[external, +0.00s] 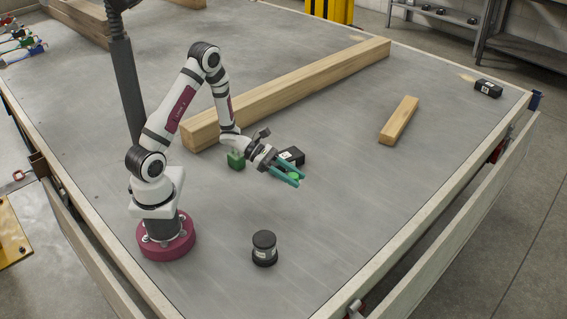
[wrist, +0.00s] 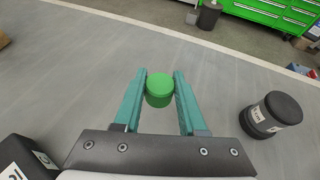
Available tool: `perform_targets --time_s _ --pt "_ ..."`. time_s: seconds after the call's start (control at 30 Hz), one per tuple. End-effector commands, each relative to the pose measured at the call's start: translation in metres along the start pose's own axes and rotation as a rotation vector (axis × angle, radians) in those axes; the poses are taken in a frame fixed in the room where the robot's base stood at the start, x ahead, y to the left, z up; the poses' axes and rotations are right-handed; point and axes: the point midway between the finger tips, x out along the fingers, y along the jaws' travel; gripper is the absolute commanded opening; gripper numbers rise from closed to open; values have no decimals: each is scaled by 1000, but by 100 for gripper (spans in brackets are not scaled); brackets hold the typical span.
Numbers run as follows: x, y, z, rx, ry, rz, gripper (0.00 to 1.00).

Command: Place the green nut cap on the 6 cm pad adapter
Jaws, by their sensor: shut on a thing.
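The green nut cap (wrist: 159,90) is a bright green round piece between the two teal fingers of my gripper (wrist: 160,95) in the wrist view. My gripper (external: 294,175) is shut on it and holds it over the grey bed in the external view, where the cap (external: 294,177) is partly hidden by the fingers. A black round piece with a waist and a white label (external: 265,248), apparently the pad adapter, stands upright on the bed in front of the arm. It also shows at the right of the wrist view (wrist: 271,114), apart from the gripper.
A black box with a label (external: 292,156) lies just behind my gripper. A green block (external: 236,159) sits left of the gripper. A long wooden beam (external: 290,95) lies behind, and a short one (external: 399,121) to the right. The bed's front right is clear.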

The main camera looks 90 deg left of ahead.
Motion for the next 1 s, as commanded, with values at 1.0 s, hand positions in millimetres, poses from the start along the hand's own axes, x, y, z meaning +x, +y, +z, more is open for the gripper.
perform_targets --time_s 1.0 --pt "8 -216 -8 433 0 -1055 0"
